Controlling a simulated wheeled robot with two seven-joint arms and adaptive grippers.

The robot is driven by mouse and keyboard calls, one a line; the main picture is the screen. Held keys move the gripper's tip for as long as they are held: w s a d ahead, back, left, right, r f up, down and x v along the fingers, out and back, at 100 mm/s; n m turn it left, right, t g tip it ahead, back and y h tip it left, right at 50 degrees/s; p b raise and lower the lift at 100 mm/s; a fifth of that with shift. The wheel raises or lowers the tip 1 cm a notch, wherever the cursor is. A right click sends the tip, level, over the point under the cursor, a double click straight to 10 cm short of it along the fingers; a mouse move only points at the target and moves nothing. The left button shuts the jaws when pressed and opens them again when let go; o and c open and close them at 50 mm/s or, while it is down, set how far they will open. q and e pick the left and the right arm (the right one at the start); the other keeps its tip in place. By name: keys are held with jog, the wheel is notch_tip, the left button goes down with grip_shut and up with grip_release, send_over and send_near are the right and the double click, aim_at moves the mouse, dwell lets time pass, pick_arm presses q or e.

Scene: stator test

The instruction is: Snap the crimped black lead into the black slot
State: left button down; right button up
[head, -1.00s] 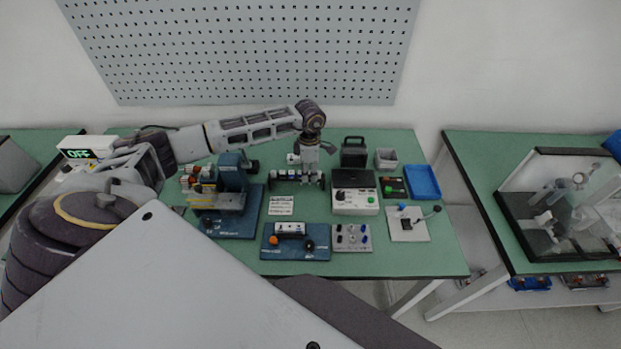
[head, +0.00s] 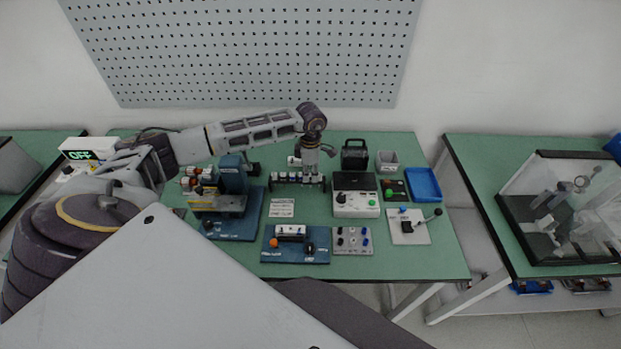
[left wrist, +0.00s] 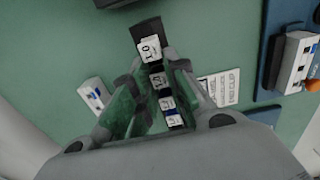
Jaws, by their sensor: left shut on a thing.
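My left gripper (head: 312,172) is above the back middle of the bench, at a small rack (head: 285,180) of white-labelled pieces. It also shows in the left wrist view (left wrist: 158,78), where its fingers flank the labelled row (left wrist: 160,80). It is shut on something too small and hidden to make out. I cannot pick out the crimped black lead or its wire. I cannot tell for certain which part is the black slot. My right gripper is not in view.
A blue press (head: 233,178) stands left of the rack and a white-and-black tester (head: 356,203) to its right. A blue-based fixture (head: 296,256) and switch panel (head: 352,241) lie in front. A blue tray (head: 424,184) is at right. Bare green bench shows between them.

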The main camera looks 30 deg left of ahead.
aim_at(310, 175)
pick_arm(q)
jog(key=shift+r+p, duration=0.6)
jog(key=shift+r, duration=0.55)
jog(key=shift+r+p, duration=0.45)
jog(key=shift+r, duration=0.45)
jog(key=shift+r+p, duration=0.4)
jog(key=shift+r, duration=0.45)
